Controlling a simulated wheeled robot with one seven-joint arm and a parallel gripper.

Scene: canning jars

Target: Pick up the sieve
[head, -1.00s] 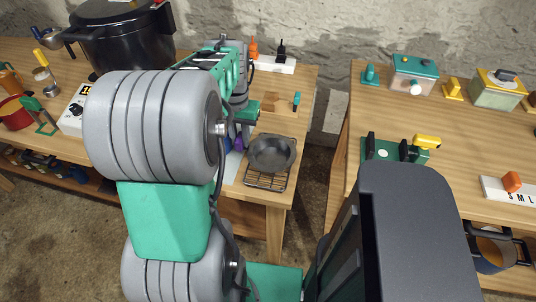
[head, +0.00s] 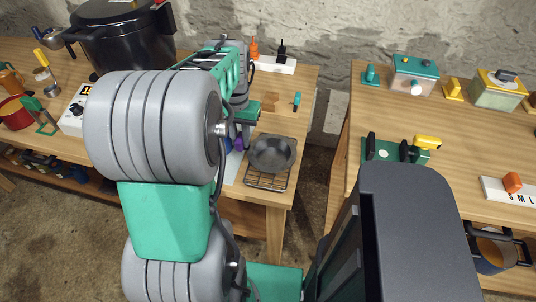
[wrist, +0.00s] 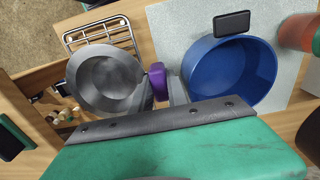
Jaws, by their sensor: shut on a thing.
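The sieve looks like a round grey bowl (head: 272,152) with a purple grip (wrist: 158,80). In the head view the bowl is over a wire rack at the right end of the left bench; I cannot tell whether it touches the rack. In the wrist view the bowl (wrist: 104,80) is left of my fingers. My gripper (wrist: 166,86) is shut on the purple grip, between the bowl and a blue pot. In the head view my arm hides most of the gripper.
The wire rack (wrist: 98,34) is under the bowl. The blue pot (wrist: 232,72) stands close to my right finger on a pale mat (wrist: 180,22). A large black pot (head: 125,45) stands at the back left. A gap separates the two benches.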

